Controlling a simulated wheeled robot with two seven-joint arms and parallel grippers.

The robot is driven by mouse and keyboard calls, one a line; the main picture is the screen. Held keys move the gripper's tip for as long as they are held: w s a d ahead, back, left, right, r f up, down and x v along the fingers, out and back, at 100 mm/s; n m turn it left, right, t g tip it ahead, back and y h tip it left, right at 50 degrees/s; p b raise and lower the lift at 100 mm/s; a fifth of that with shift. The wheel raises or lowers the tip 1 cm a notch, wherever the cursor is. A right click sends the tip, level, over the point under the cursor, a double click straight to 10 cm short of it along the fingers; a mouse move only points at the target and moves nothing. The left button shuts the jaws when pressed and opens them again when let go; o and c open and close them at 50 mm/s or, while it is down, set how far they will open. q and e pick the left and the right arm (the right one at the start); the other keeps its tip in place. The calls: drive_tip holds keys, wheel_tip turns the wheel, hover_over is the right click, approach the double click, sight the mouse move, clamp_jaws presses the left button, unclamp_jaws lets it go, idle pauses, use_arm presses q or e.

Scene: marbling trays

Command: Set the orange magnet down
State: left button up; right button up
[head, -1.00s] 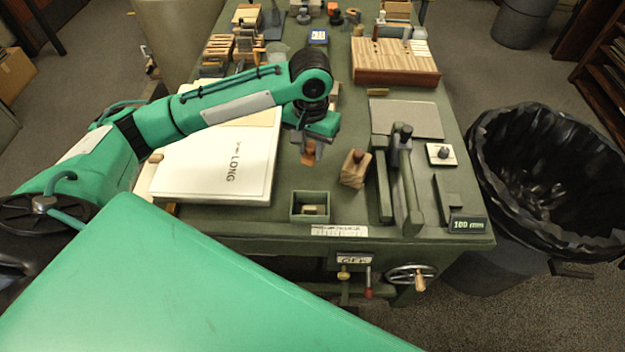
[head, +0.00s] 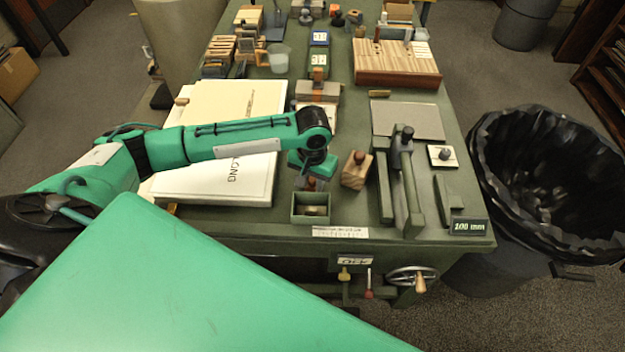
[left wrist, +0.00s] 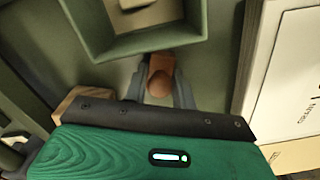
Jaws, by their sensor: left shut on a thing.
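The orange magnet (left wrist: 161,70) shows in the left wrist view between the fingers of my left gripper (left wrist: 165,92), with a rounded brown end toward the camera. My left gripper is shut on it. In the head view my left gripper (head: 309,184) hangs just behind the small open green box (head: 311,219) near the table's front edge, and mostly hides the magnet. In the left wrist view the box's wall (left wrist: 150,42) lies right by the magnet; I cannot tell whether they touch. My right gripper is not in view.
A wooden block (head: 355,172) stands right of my left gripper, and a green clamp-like stand (head: 405,180) is beyond it. A large white book or pad (head: 215,185) lies left. A light object sits in the green box. A black-lined bin (head: 545,185) stands right of the table.

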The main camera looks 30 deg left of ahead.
sight(313, 179)
use_arm(q)
drive_tip(key=o, duration=1)
drive_tip(key=shift+f, duration=0.1)
drive_tip(key=shift+o, duration=0.2)
drive_tip(key=shift+r, duration=0.25)
wheel_tip(313, 179, up, 12)
drive_tip(key=shift+f, duration=0.1)
